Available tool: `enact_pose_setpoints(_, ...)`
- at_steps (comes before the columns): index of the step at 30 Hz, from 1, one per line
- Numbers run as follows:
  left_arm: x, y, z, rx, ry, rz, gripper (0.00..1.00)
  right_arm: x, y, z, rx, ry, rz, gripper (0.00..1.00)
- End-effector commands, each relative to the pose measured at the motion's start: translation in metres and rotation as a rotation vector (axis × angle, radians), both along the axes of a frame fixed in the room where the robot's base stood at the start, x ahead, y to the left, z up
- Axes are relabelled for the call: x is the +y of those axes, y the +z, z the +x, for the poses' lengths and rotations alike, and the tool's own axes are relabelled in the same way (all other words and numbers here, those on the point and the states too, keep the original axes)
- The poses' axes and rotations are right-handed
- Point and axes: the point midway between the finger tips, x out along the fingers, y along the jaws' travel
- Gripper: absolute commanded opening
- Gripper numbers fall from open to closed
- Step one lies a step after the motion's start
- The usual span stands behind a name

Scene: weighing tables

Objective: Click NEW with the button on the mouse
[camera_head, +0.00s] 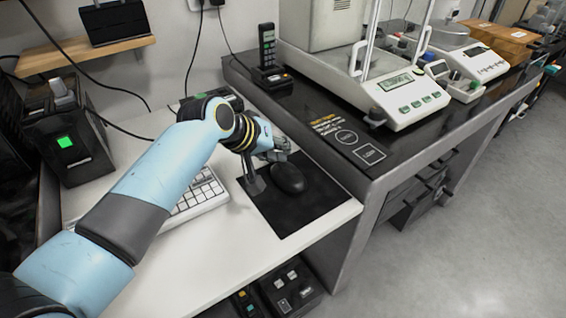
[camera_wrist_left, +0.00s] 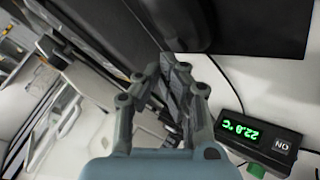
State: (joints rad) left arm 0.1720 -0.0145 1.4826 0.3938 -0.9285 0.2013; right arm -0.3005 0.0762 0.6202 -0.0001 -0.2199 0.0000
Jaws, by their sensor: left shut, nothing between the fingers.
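The black mouse (camera_head: 288,178) lies on the dark mouse pad (camera_head: 302,208) on the white desk. My left gripper (camera_head: 277,153) is just behind the mouse in the head view, close to its far end. I cannot tell whether it touches the mouse. In the left wrist view the gripper (camera_wrist_left: 176,88) is shut and empty, its two fingers together. A dark rounded shape lies beyond the fingertips there; I cannot tell for sure that it is the mouse. No screen with NEW is readable in either view. My right gripper is out of view.
A white keyboard (camera_head: 196,200) lies left of the pad, partly behind my arm. The dark weighing table (camera_head: 325,150) stands higher at the right, with a balance (camera_head: 400,98) on it. A box with a green temperature display (camera_wrist_left: 242,135) shows in the left wrist view.

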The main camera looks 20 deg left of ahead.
Motion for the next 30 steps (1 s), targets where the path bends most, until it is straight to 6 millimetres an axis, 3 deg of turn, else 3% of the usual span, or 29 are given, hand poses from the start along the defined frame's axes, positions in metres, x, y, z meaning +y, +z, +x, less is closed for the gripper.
enact_pose_setpoints(30, 0.0002, -0.0093, -0.0001, 0.0, -0.001, 0.001, 0.0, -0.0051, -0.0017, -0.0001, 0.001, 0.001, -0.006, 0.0)
